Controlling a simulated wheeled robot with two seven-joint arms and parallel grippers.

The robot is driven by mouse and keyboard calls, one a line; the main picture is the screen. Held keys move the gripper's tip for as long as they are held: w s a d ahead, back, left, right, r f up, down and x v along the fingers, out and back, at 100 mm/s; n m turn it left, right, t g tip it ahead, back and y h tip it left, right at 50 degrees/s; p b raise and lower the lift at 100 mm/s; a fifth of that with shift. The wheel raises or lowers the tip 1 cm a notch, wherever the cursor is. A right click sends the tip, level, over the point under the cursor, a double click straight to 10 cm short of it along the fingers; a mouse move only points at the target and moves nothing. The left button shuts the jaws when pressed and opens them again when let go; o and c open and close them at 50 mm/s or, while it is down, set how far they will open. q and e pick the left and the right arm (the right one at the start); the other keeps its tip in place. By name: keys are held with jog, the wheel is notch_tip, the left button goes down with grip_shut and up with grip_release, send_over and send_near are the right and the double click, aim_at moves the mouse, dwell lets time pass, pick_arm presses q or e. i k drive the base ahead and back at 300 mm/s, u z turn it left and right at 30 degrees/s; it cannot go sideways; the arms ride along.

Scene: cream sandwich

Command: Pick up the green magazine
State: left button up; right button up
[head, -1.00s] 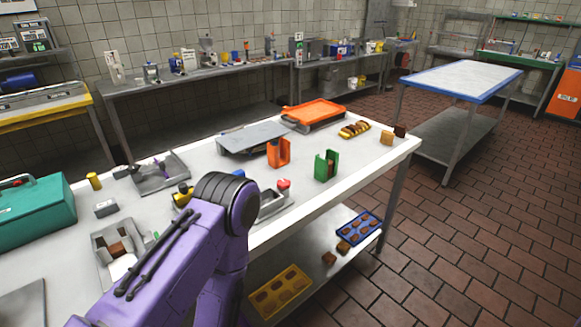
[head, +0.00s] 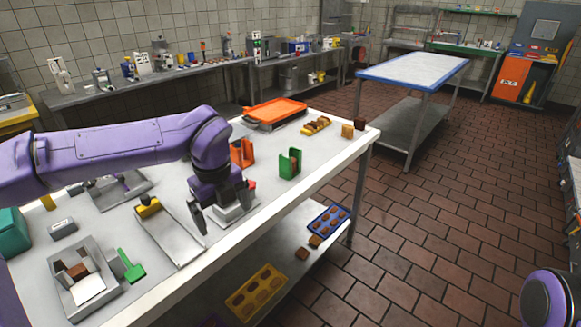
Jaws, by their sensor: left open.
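The green magazine (head: 289,163) is an upright, open-fronted green holder on the white table, near its right front edge. Something brown shows inside it. My left gripper (head: 222,212) points down over the table, to the left of the magazine and nearer to me. Its two fingers are apart with nothing between them. It does not touch the magazine. My right gripper does not show; only a rounded purple part of mine is at the lower right.
An orange magazine (head: 242,152) stands just left of the green one, partly behind my left arm. An orange tray (head: 275,112) and a yellow tray of brown pieces (head: 316,126) lie behind. A blue mould (head: 329,219) and yellow mould (head: 257,292) lie on the lower shelf.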

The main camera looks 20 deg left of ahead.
aim_at(284, 163)
jog(key=i, duration=1.5)
